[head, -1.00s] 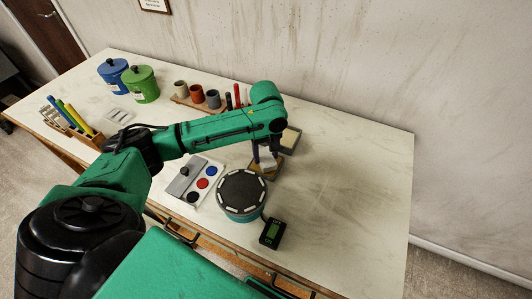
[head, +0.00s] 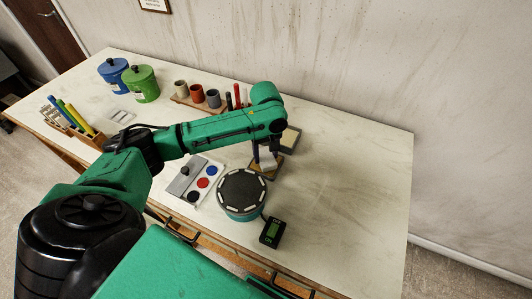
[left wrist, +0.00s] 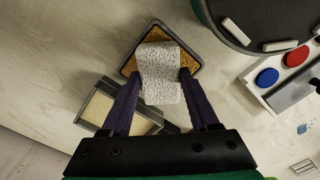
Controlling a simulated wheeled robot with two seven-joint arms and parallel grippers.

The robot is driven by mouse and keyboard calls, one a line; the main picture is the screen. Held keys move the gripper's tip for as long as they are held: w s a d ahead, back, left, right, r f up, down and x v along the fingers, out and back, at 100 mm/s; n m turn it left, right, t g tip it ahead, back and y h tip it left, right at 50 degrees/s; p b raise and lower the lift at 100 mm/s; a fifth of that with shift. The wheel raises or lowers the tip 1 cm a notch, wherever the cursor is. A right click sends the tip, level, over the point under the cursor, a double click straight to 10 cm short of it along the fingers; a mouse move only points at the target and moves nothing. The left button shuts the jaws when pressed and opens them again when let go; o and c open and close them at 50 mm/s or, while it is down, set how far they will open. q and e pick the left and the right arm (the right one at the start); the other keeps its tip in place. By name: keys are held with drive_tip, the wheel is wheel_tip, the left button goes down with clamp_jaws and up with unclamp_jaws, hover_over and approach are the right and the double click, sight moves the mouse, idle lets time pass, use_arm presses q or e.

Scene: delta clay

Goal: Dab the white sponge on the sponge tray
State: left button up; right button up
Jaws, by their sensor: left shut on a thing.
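My left gripper (head: 264,158) is shut on the white speckled sponge (left wrist: 159,72), gripping it from both sides. In the left wrist view the sponge overlaps a dark-rimmed tray with an orange-brown grainy surface (left wrist: 134,62), which looks like the sponge tray. That tray also shows below the gripper in the head view (head: 276,172). I cannot tell whether the sponge touches the tray's surface. My right gripper is not in view.
A second dark-rimmed tray with a cream surface (left wrist: 97,108) stands close by. A round turntable (head: 242,190), a paint-pot tray (head: 184,182) and a small green-screened device (head: 272,232) are near the front. The right side of the table (head: 350,190) is clear.

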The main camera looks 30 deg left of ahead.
sight(266, 157)
use_arm(q)
drive_tip(key=shift+s+f+p, duration=0.1)
drive_tip(key=shift+f+p, duration=0.05)
drive_tip(key=shift+p, duration=0.25)
idle(1.2)
wheel_tip(266, 157, up, 7)
drive_tip(key=p, duration=0.9)
drive_tip(key=shift+r+p, duration=0.2)
drive_tip(key=shift+p, duration=0.15)
drive_tip(key=shift+f, duration=0.1)
